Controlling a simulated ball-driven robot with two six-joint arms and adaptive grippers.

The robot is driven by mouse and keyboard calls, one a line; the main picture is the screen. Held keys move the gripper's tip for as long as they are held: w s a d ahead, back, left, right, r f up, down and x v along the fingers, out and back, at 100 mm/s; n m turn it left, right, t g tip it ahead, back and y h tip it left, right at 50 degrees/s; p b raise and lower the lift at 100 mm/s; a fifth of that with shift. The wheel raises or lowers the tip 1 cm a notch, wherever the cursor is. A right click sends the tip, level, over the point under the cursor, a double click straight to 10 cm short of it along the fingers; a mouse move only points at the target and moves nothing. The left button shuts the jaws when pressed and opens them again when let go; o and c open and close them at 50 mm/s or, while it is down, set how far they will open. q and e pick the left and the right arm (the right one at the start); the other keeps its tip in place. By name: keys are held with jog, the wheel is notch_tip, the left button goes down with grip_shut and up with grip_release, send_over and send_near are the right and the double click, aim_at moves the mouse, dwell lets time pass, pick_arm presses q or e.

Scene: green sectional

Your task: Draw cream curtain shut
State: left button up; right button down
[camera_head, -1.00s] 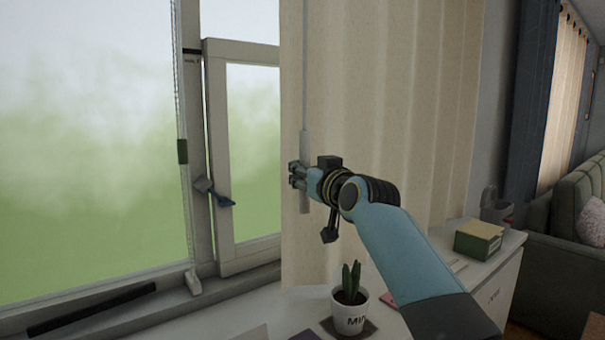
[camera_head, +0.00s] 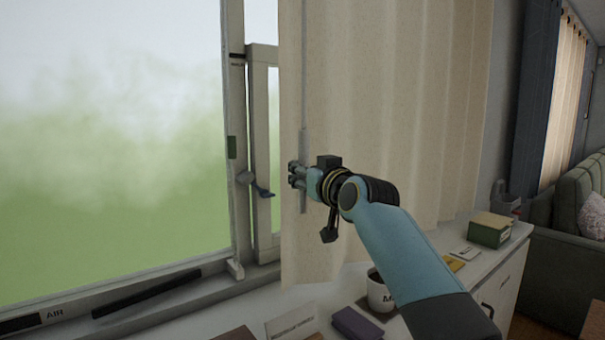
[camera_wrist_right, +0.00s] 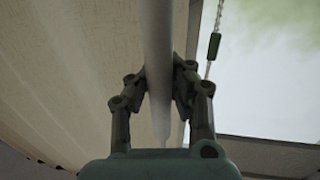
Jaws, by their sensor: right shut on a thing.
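The cream curtain (camera_head: 400,110) hangs in folds over the right part of the window; its left edge lies just left of my right gripper. A pale draw rod (camera_head: 304,150) hangs along the curtain near that edge. My right gripper (camera_head: 293,175) is shut on the rod near its lower end. In the right wrist view the rod (camera_wrist_right: 157,60) runs between the two fingers (camera_wrist_right: 160,85), with the curtain (camera_wrist_right: 60,80) to the left. The window (camera_head: 110,140) is uncovered to the left of the curtain. My left gripper is not in view.
A window handle (camera_head: 262,190) sticks out left of the curtain. A green sofa (camera_head: 560,230) stands at right.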

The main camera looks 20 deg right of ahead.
jog(key=c, duration=1.7)
grip_release()
jog(key=shift+s+f, duration=0.1)
jog(key=shift+f, duration=0.4)
jog(key=o, duration=0.5)
jog(key=shift+s+a+r, duration=0.2)
jog(key=shift+s+r, duration=0.1)
jog(key=shift+c, duration=0.2)
jog(key=shift+o, duration=0.6)
jog(key=shift+r, duration=0.1)
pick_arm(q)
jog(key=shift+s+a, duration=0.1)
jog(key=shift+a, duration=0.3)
pick_arm(e)
jog(key=shift+w, duration=0.15)
jog(key=shift+d, duration=0.1)
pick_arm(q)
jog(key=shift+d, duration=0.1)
pick_arm(e)
jog(key=s+d, duration=0.1)
jog(key=s, duration=1.1)
jog(key=shift+d, duration=0.35)
jog(key=shift+w, duration=0.1)
